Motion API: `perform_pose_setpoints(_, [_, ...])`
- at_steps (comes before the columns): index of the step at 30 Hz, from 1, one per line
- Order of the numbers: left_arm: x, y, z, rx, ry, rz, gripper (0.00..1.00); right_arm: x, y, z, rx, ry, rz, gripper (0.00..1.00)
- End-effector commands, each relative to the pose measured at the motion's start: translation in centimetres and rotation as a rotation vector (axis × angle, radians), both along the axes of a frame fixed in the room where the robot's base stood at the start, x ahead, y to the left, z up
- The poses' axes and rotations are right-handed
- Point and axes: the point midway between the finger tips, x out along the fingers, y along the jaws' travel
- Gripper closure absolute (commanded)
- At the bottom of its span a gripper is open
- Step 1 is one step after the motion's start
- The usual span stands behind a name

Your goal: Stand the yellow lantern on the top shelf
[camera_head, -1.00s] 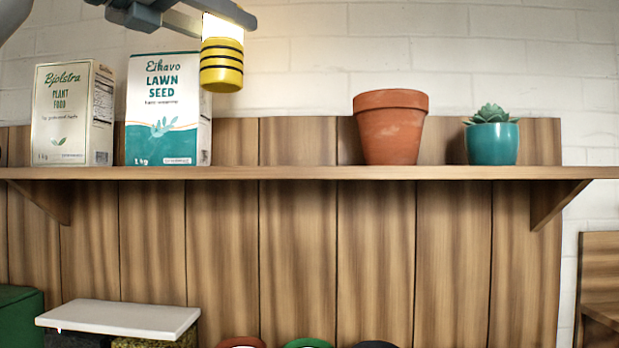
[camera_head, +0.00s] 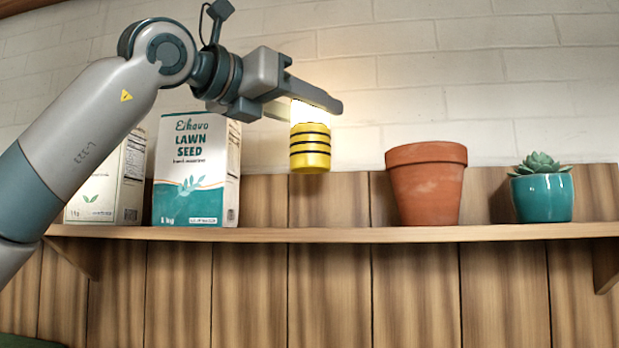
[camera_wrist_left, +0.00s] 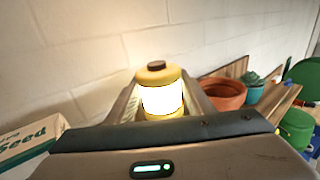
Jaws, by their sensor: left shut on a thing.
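The yellow lantern (camera_head: 310,150) has black bands and a glowing upper part. My left gripper (camera_head: 318,104) is shut on it and holds it upright in the air above the wooden shelf (camera_head: 330,235). In the head view a gap shows between the lantern's base and the shelf board. In the left wrist view the lantern (camera_wrist_left: 160,92) sits between the fingers, with its yellow cap and dark knob showing. My right gripper is in neither view.
The lawn seed box (camera_head: 190,185) and a plant food box (camera_head: 130,190) stand left on the shelf, partly behind my arm. A terracotta pot (camera_head: 426,185) and a teal succulent pot (camera_head: 541,196) stand right. The shelf between lawn seed box and terracotta pot is bare.

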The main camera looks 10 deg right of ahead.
Motion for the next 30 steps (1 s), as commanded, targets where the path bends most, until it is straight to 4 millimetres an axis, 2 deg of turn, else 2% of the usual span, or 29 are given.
perform_pose_setpoints(9, [0.0,0.0,-3.8,0.001,-0.001,0.0,1.0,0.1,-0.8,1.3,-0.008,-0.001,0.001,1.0])
perform_pose_setpoints(23, [0.0,0.0,-4.5,-0.001,-0.001,0.0,1.0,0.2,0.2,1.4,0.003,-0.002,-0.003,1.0])
perform_pose_setpoints(30, [0.0,0.1,-6.6,0.001,-0.001,0.0,1.0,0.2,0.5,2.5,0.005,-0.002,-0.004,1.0])
